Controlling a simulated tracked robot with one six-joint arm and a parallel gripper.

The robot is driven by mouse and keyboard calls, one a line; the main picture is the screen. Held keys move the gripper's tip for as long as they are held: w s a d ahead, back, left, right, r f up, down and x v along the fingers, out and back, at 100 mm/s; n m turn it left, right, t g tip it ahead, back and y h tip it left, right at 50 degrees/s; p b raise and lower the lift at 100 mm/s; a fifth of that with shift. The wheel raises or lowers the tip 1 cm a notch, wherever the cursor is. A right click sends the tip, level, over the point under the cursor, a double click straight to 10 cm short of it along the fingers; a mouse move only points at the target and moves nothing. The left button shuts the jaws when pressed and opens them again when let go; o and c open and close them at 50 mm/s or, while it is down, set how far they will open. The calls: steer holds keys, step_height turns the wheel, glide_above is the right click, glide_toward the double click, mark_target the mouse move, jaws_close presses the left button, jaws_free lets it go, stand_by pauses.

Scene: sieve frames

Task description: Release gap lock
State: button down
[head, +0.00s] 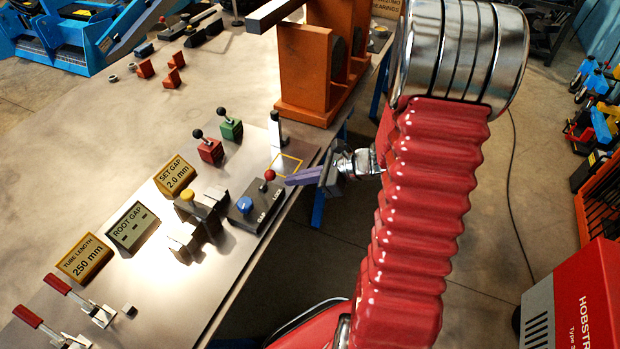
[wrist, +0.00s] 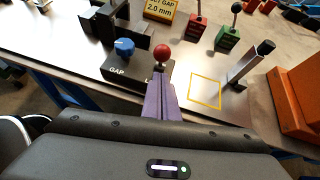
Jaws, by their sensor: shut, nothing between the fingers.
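The gap lock is a lever with a red ball (head: 269,175) on the right end of a dark box (head: 250,214) marked GAP and LOCK. The box also carries a blue knob (head: 244,204). In the wrist view the red ball (wrist: 162,52) stands just beyond the fingertips, with the blue knob (wrist: 124,46) to its left. My gripper (head: 288,181) has purple fingers, shut and empty, pointing at the lever from the right. In the wrist view the fingers (wrist: 159,84) hide the lever's base and most of the LOCK label. I cannot tell whether they touch the lever.
A yellow square outline (head: 287,165) and an upright metal post (head: 277,130) are close by. Red (head: 209,150) and green (head: 230,129) lever boxes stand behind, near the SET GAP sign (head: 176,175). An orange frame (head: 305,75) stands at the table's far right.

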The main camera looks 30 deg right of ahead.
steer(key=shift+w+a+r, duration=0.25)
steer(key=shift+w+a, duration=0.5)
steer(key=shift+a, duration=0.05)
